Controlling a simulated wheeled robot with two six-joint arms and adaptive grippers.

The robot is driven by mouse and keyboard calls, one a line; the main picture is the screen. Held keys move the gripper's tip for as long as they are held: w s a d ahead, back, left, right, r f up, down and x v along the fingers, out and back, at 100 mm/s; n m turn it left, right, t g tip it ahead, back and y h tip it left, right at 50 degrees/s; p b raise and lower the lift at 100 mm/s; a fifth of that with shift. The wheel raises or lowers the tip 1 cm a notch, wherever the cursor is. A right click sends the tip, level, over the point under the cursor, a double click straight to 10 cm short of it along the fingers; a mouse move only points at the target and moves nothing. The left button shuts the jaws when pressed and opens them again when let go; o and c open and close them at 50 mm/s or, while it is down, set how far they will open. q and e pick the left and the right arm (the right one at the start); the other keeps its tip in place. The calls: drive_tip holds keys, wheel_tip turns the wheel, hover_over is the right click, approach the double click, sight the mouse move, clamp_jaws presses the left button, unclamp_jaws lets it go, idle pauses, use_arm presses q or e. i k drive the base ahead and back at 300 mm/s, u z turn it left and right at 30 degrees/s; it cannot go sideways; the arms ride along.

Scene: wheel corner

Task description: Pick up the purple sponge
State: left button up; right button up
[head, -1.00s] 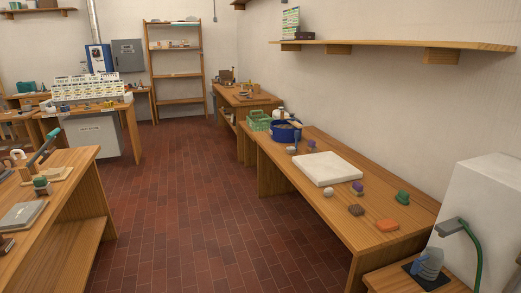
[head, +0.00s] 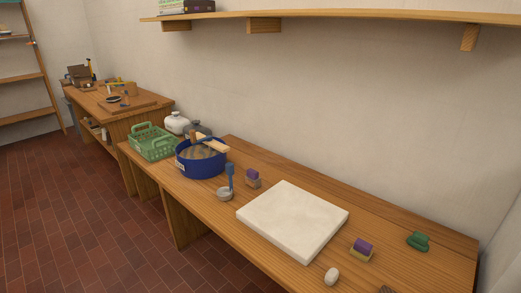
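Two small purple-topped blocks are on the wooden workbench (head: 420,262). One purple-topped block (head: 363,246) has a yellowish lower part and lies near the front right corner of the white slab. The other purple-topped block (head: 252,177) has a brownish lower part and stands behind the slab's left side, near the blue tub. I cannot tell from their shapes which is the purple sponge. Neither of my grippers is in view.
A white slab (head: 292,220) covers the bench's middle. Nearby are a blue tub (head: 201,165), a green basket (head: 152,143), a small grey cup (head: 225,194), a white round object (head: 331,276) and a green object (head: 418,241). A wall shelf (head: 350,17) hangs above. Tiled floor lies left.

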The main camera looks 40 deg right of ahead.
sight(361, 250)
drive_tip(key=i, duration=1.45)
drive_tip(key=z, duration=1.7)
